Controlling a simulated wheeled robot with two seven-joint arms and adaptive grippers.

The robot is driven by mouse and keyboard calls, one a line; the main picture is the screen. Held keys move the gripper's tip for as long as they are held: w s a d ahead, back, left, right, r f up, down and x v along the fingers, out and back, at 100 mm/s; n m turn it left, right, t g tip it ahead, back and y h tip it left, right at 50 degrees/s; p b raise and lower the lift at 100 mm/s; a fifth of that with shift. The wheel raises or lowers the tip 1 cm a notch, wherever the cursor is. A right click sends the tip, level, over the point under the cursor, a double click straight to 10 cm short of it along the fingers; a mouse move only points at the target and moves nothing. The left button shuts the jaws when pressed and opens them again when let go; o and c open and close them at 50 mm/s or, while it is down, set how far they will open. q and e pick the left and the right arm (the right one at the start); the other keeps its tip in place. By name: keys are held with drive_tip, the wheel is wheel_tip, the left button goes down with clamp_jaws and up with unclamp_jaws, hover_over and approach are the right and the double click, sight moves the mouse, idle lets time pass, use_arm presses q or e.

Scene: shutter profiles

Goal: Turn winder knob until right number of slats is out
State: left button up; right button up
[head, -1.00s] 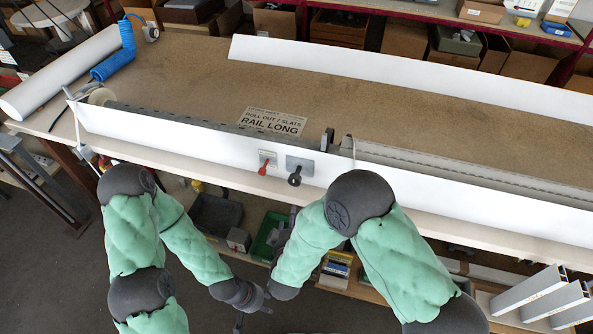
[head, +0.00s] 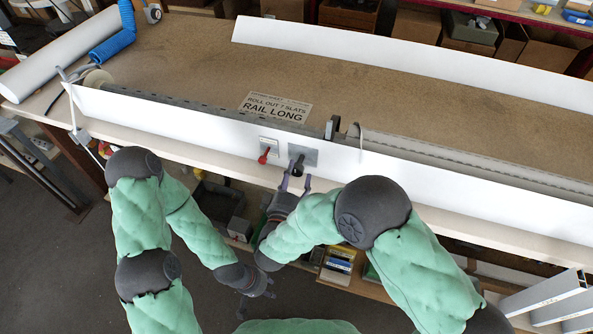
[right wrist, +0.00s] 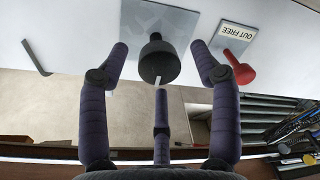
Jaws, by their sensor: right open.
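The black winder knob (head: 298,166) stands out from a grey plate (head: 311,154) on the long white panel. In the right wrist view the knob (right wrist: 158,62) has a white mark on it. My right gripper (head: 294,183) is open, its fingers pointing at the knob. In the right wrist view two fingers are on either side of the knob with gaps, and a third is below it. My left gripper (head: 258,293) hangs low in front of the bench, too small to tell its state. A sign (head: 272,107) reads "ROLL OUT 7 SLATS RAIL LONG". The slats are not clearly countable.
The white panel (head: 200,134) runs along the bench's front edge. A grey profile (head: 450,163) lies behind it on the right. Boxes stand on the shelf below.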

drive_tip(key=shift+x, duration=1.4)
drive_tip(key=c, duration=1.2)
drive_tip(key=shift+b, duration=0.35)
